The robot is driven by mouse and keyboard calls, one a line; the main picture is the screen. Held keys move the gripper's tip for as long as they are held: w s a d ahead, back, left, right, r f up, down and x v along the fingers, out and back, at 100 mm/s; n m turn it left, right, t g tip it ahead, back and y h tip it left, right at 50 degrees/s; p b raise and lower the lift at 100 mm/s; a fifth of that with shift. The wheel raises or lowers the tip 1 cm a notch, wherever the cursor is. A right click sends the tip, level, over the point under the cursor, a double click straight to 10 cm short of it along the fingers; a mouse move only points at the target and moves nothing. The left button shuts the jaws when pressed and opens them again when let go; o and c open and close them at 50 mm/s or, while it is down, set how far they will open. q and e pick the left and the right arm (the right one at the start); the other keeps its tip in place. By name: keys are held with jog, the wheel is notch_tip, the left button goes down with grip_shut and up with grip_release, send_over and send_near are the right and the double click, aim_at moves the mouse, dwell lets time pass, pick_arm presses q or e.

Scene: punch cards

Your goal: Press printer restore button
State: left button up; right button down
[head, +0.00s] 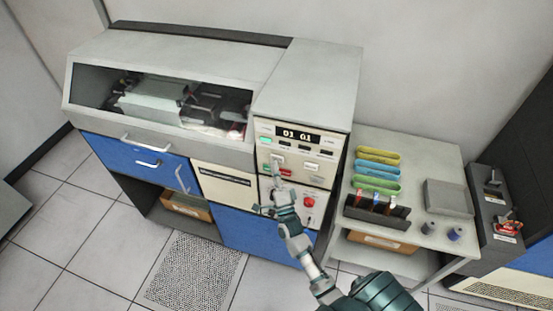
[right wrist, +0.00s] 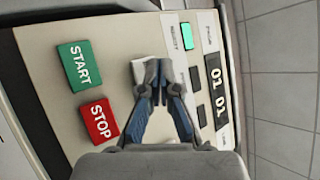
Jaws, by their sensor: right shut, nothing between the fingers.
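The printer's cream control panel (head: 325,155) has a display reading 01 01 (head: 297,134). A green START button (right wrist: 82,66) and a red STOP button (right wrist: 99,120) show in the right wrist view. A white button (right wrist: 139,70) lies partly behind my right gripper's fingertips (right wrist: 155,78); it also shows in the head view (head: 277,157). No restore label is readable. My right gripper (head: 275,172) is shut and empty, reaching toward the panel from below. I cannot tell whether its tips touch the white button. My left gripper is not in view.
A lower panel has a red knob (head: 309,202). A side table (head: 424,158) at right holds colored trays (head: 378,170), a black rack (head: 377,211) and a grey box (head: 448,197). A blue drawer front (head: 130,157) with handles is at left. The tiled floor in front is open.

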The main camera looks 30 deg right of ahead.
jog(key=shift+s+a, duration=0.15)
jog(key=s+a+p, duration=0.1)
jog(key=s+a, duration=0.2)
jog(key=a, duration=0.1)
jog(key=shift+s, duration=0.15)
dwell(0.5)
jog(key=shift+f, duration=0.1)
dwell(0.5)
